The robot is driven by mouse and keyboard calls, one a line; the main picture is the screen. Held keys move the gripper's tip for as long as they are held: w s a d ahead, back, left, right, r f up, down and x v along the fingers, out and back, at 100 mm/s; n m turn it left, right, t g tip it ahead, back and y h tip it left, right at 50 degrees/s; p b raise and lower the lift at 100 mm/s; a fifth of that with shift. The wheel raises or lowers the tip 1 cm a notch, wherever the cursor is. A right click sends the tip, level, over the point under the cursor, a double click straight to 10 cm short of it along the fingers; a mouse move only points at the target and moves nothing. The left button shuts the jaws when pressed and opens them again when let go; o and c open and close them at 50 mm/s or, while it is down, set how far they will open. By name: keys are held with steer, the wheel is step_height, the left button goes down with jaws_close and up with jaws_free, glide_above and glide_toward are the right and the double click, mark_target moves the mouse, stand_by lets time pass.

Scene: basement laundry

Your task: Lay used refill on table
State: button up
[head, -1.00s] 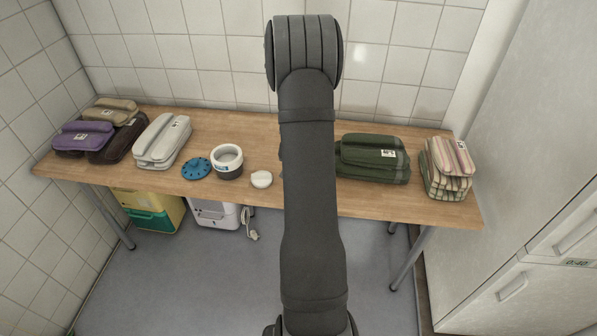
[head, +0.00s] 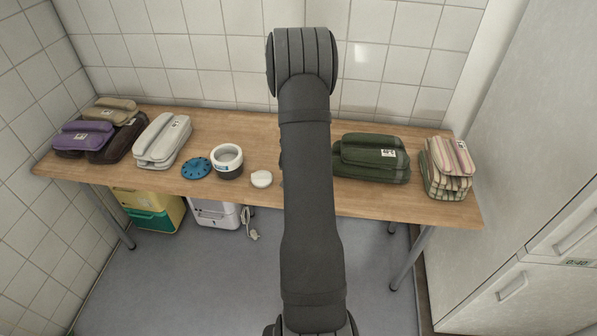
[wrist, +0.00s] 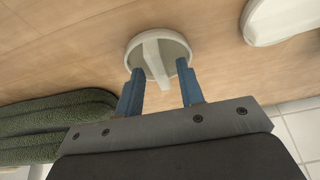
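A round disc (wrist: 176,50) with a pale rim, grey-green face and raised pale bar lies at the table in the wrist view; it looks like the refill. My gripper (wrist: 159,70) has two blue fingers spread apart at its near edge, one on each side of the bar, with gaps to the bar. Whether the fingertips touch the rim I cannot tell. In the head view my arm hides the gripper and this disc. The wooden table (head: 232,122) stands against the tiled wall.
Left of my arm are a small white round piece (head: 261,179), a white-and-dark pot (head: 227,163) and a blue disc (head: 196,168). A folded green bundle (head: 371,158) and striped cloths (head: 446,168) lie to the right. Bare wood shows along the table's back.

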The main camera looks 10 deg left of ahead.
steer(key=shift+r, duration=0.1)
steer(key=v, duration=1.2)
steer(key=x, duration=1.2)
steer(key=shift+r, duration=0.2)
stand_by(0.4)
